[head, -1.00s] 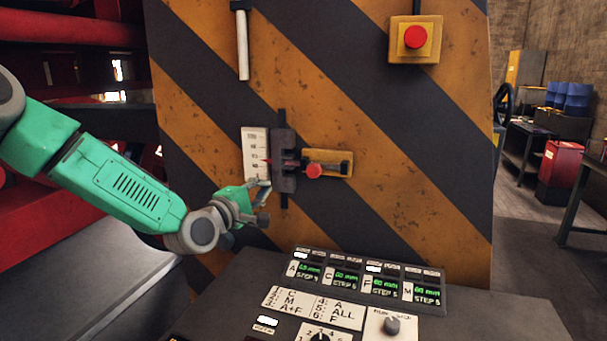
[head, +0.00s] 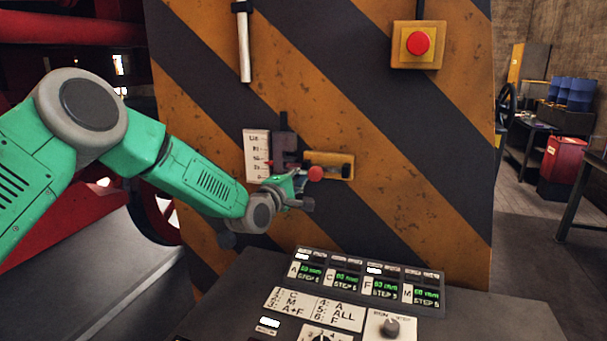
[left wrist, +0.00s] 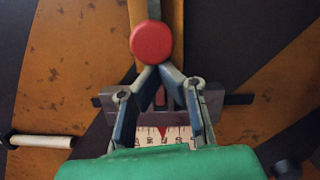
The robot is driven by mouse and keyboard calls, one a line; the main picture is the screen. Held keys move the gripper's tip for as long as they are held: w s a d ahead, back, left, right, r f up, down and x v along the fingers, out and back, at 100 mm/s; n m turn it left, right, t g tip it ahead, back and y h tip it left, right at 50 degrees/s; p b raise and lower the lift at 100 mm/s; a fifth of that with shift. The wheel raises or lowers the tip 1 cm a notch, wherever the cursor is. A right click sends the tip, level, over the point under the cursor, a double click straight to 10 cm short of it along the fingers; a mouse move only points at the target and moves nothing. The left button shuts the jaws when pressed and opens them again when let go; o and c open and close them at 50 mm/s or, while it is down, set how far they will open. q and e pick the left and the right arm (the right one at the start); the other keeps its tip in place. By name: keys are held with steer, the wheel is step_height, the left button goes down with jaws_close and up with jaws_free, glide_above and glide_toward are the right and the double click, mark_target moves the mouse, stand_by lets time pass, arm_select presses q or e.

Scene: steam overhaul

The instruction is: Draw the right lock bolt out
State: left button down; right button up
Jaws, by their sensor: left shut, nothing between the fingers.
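The lock bolt shows as a round red knob (head: 316,173) on a yellow plate (head: 343,166), fixed to the striped panel. The knob also shows in the left wrist view (left wrist: 151,43), just beyond my fingertips. My left gripper (head: 301,180) is at the left side of the knob, with its fingers (left wrist: 156,68) drawn together and nothing between them. I cannot tell whether the tips touch the knob. The dark sliding block (head: 284,147) and white scale (head: 257,155) are left of the plate, and my gripper partly covers the block. My right gripper is not in view.
A control console (head: 367,281) with displays and knobs juts out below. A red button on a yellow box (head: 418,44) is at upper right. A white-handled lever (head: 244,47) hangs at upper left. The panel right of the bolt is clear.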

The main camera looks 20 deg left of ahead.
mark_target(314, 179)
arm_select(q)
steer(key=shift+a+f, duration=0.15)
steer(key=shift+a, duration=0.35)
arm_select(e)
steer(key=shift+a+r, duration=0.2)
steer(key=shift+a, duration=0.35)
arm_select(q)
steer(key=d+b, duration=0.1)
steer(key=d, duration=0.3)
steer(key=shift+s+d, duration=0.1)
steer(key=shift+d, duration=0.15)
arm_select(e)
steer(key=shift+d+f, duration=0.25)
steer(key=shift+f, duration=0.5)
arm_select(q)
steer(key=shift+a, duration=0.2)
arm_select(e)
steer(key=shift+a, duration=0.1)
arm_select(q)
steer(key=shift+b, duration=0.3)
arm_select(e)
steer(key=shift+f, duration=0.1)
